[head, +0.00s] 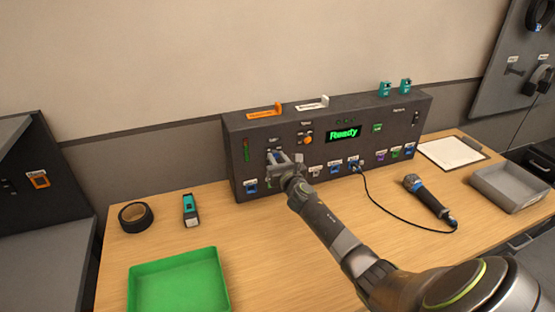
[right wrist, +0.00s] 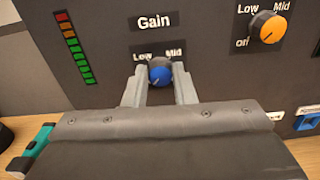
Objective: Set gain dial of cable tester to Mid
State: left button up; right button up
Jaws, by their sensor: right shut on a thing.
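The cable tester is a dark box (head: 405,110) with a green "Ready" display (head: 343,133), standing at the back of the table. In the right wrist view its blue gain dial (right wrist: 160,71) sits under the "Gain" label, with "Low" at its upper left and "Mid" at its upper right. My right gripper (head: 280,158) reaches the box's front at the left. Its two fingers in the right wrist view (right wrist: 160,79) are shut on the gain dial, one on each side. The dial's pointer is too small to read surely. The gripper hides the dial in the head view. My left gripper is not in view.
An orange dial (right wrist: 267,27) is right of the gain dial. A black cable runs to a microphone (head: 428,196). A green tray (head: 222,262), tape roll (head: 136,216), teal device (head: 190,208) and grey tray (head: 512,204) lie on the table.

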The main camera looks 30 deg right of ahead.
jog(key=m, duration=0.4)
jog(key=shift+b, duration=0.35)
jog(key=m+b, duration=0.1)
jog(key=m, duration=0.3)
jog(key=shift+d+f+m, duration=0.1)
jog(key=shift+m, duration=0.3)
jog(key=m+b, duration=0.1)
jog(key=m, duration=0.2)
jog(key=shift+f+m, duration=0.1)
jog(key=shift+m, duration=0.3)
jog(key=m+b, duration=0.2)
jog(key=m, duration=0.2)
jog(key=m+b, duration=0.2)
jog(key=m, duration=0.3)
jog(key=shift+f, duration=0.15)
jog(key=m+b, duration=0.2)
jog(key=m, duration=0.2)
jog(key=shift+m, duration=0.3)
jog(key=m+b, duration=0.2)
jog(key=m, duration=0.3)
jog(key=shift+f+b, duration=0.1)
jog(key=shift+b, duration=0.25)
jog(key=shift+m+b, duration=0.6)
jog(key=shift+m, duration=1.4)
